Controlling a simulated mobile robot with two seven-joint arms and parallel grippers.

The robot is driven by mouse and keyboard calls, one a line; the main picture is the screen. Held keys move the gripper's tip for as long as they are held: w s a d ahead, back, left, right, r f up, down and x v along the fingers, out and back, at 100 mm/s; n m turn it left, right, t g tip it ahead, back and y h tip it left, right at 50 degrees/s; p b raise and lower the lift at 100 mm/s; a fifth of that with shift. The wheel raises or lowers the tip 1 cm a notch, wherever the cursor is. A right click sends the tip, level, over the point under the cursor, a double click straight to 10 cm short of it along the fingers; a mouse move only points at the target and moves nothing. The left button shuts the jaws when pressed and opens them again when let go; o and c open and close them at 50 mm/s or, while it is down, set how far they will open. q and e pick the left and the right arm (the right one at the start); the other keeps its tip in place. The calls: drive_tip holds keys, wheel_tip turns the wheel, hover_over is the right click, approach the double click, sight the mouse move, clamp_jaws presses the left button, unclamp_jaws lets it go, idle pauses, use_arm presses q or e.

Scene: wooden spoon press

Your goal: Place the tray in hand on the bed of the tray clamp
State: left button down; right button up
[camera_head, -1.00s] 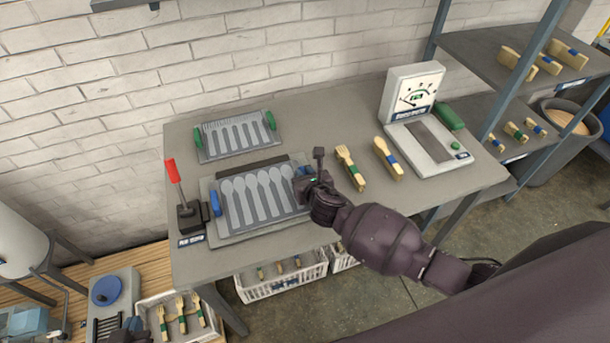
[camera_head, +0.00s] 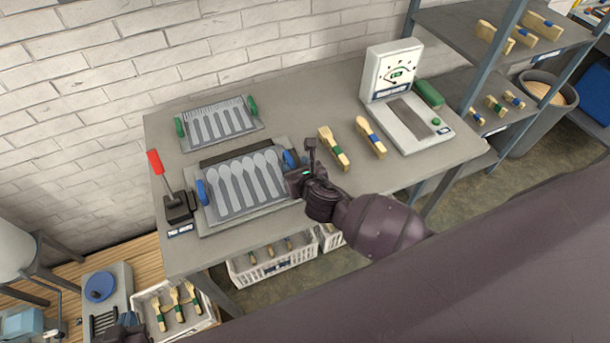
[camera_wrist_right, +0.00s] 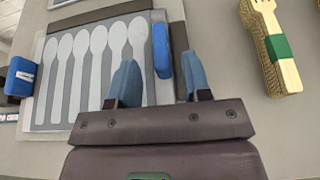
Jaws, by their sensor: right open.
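The spoon tray (camera_head: 247,207), grey with spoon-shaped hollows and blue end handles, lies flat on the grey bed of the tray clamp (camera_head: 225,230). The clamp's red lever (camera_head: 156,163) stands up at its left. My right gripper (camera_head: 294,176) is at the tray's right end and open. In the right wrist view, its two blue-grey fingertips (camera_wrist_right: 158,75) stand apart on either side of the near end of the right blue handle (camera_wrist_right: 162,50), not closed on it. My left gripper (camera_head: 128,332) shows only partly at the bottom edge; its jaws cannot be made out.
A fork tray (camera_head: 218,125) with green handles lies behind the clamp. Crates (camera_head: 275,265) stand below the table. The table's front right is clear.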

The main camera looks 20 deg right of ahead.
drive_tip(key=shift+m, duration=0.5)
drive_tip(key=v, duration=0.7)
drive_tip(key=shift+f, duration=0.2)
drive_tip(key=s+m, duration=0.1)
drive_tip(key=m, duration=0.1)
drive_tip(key=s+f+m, duration=0.1)
drive_tip(key=m, duration=0.1)
drive_tip(key=s+d+f+m+g, duration=0.1)
drive_tip(key=m, duration=0.2)
drive_tip(key=s+d+f+m, duration=0.1)
drive_tip(key=s+d+m, duration=0.2)
drive_tip(key=m, duration=0.6)
drive_tip(key=s+d+f+m, duration=0.1)
drive_tip(key=s+d+m, duration=0.2)
drive_tip(key=m, duration=0.6)
drive_tip(key=s+d+f+m+g, duration=0.1)
drive_tip(key=s+d+m, duration=0.2)
drive_tip(key=s+m, duration=0.3)
drive_tip(key=shift+s+d+m+h, duration=0.15)
drive_tip(key=shift+m+h, duration=0.15)
drive_tip(key=shift+m, duration=1.5)
